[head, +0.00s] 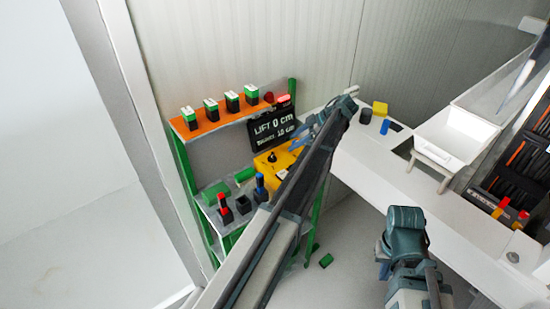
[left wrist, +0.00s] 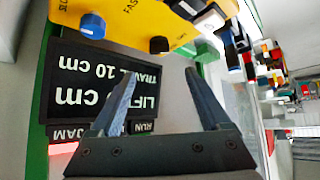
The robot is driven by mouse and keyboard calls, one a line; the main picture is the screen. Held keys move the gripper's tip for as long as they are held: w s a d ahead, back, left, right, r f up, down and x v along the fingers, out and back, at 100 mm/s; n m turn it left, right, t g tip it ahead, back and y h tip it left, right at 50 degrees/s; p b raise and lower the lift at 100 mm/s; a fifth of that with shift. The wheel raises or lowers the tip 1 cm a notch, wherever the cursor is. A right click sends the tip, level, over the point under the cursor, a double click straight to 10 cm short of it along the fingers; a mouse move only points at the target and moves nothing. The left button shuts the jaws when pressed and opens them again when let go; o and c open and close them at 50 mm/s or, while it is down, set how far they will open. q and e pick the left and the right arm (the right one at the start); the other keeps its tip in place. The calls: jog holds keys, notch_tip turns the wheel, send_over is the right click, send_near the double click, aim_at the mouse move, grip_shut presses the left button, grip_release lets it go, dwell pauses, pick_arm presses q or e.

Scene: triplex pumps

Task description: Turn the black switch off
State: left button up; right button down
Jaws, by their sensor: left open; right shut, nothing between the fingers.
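A yellow control box (head: 264,164) stands on the green-framed rack, and its face fills the top of the left wrist view (left wrist: 128,12). In that wrist view a round black knob (left wrist: 159,45) sits on the box's edge, with a blue knob (left wrist: 92,26) to its left. A black-and-white switch (left wrist: 210,18) is to its right. Which of these is the black switch, and its position, I cannot tell. My left gripper (left wrist: 160,76) is open and empty, its fingertips just short of the black knob; it also shows beside the box (head: 298,140). My right gripper (head: 383,262) is shut, away from the rack.
A black display (head: 272,127) reading "LIFT 0 cm" is behind the box. An orange shelf (head: 218,122) carries several green-and-black blocks. Red and blue-topped items stand on the lower shelf (head: 215,200). A white counter (head: 370,155) with a white bin (head: 455,140) is on the right.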

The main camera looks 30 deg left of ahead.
aim_at(272, 155)
pick_arm(q)
jog(key=b+x, duration=0.5)
jog(key=x, duration=0.4)
jog(key=shift+f+b, duration=0.35)
jog(key=shift+b, duration=0.05)
jog(key=shift+s+a+f+b, duration=0.2)
jog(key=shift+a+f+b, duration=0.1)
jog(key=shift+a, duration=0.25)
grip_shut()
